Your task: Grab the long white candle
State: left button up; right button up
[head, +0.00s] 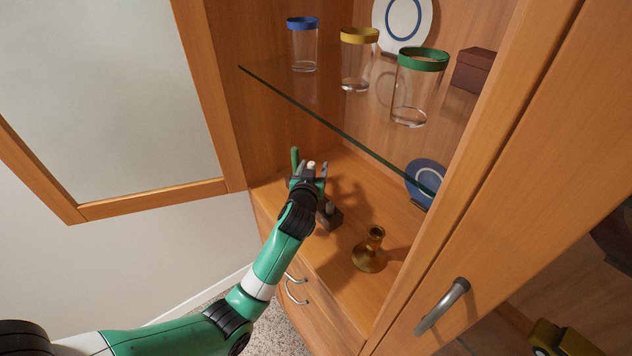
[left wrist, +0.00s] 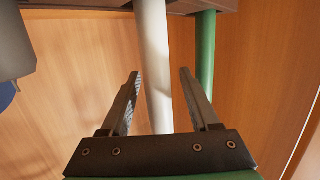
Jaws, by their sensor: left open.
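The long white candle (left wrist: 153,50) stands between the two open fingers of my left gripper (left wrist: 160,75) in the left wrist view. The fingers are on either side of it, and a gap shows on the right side. In the head view only the pale tip of the candle (head: 311,164) shows between the fingers of my left gripper (head: 310,172); the rest is hidden by the hand. A green candle (head: 294,159) stands just left of the gripper; it also shows right of the fingers in the left wrist view (left wrist: 206,55). My right gripper is not in view.
A dark holder (head: 331,216) shows beside the hand. A brass candlestick (head: 369,257) stands nearer on the wooden shelf. A glass shelf (head: 330,122) above carries several lidded jars, including a green-lidded one (head: 412,95). A blue plate (head: 427,174) leans behind.

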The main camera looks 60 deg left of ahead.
pick_arm(q)
jog(key=shift+s+d, duration=0.1)
jog(key=shift+d, duration=0.05)
jog(key=shift+c, duration=0.8)
grip_shut()
